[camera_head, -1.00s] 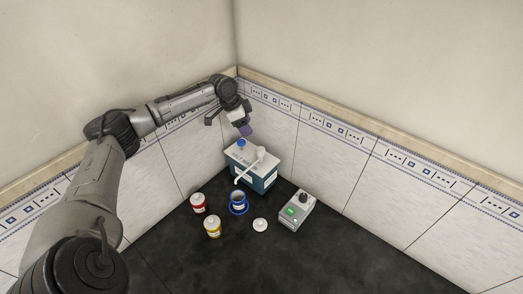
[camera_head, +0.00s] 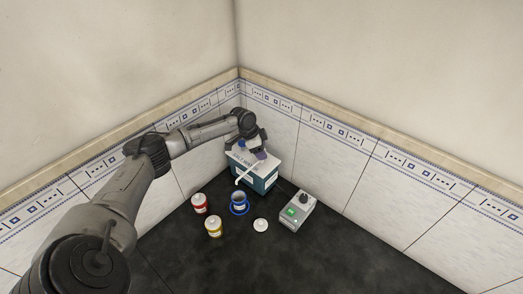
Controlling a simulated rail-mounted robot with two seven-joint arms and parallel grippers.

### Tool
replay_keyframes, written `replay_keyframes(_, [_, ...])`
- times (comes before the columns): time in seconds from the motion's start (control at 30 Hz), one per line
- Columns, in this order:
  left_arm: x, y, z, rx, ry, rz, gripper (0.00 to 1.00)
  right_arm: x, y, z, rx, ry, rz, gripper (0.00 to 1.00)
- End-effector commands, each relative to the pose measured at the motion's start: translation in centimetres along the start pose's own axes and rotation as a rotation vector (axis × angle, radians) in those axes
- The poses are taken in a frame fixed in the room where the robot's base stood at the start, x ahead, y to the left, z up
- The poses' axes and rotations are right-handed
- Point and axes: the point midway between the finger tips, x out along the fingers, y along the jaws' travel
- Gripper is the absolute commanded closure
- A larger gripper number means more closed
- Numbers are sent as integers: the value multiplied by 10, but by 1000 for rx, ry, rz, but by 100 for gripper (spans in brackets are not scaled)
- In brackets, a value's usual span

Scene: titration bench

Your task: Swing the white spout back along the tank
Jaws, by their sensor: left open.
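The tank (camera_head: 267,182) is a white-topped box with a teal front, standing in the back corner of the bench. The white spout (camera_head: 246,173) slants from the tank's top out past its front left edge, with its tip near the blue-rimmed cup (camera_head: 239,203). My left gripper (camera_head: 260,156) is over the tank's top, close to the base end of the spout, and covers part of it. It is open; whether a finger touches the spout I cannot tell. My right gripper is not in view.
A red-labelled jar (camera_head: 199,203) and a yellow-labelled jar (camera_head: 214,227) stand left of the cup. A white lid (camera_head: 261,225) lies in front. A grey device (camera_head: 297,211) with a green display stands right. The dark bench front is clear.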

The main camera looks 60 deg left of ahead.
Motion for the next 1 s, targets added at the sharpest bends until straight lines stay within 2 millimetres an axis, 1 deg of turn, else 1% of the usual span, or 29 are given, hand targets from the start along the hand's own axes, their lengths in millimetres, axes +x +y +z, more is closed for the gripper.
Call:
replay_keyframes(0.2, [8,0,0,0,-1,-1,38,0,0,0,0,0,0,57])
replay_keyframes(0.47, [8,0,0,0,-1,0,38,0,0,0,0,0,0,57])
replay_keyframes(1.0, [8,0,0,0,-1,0,90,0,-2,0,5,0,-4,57])
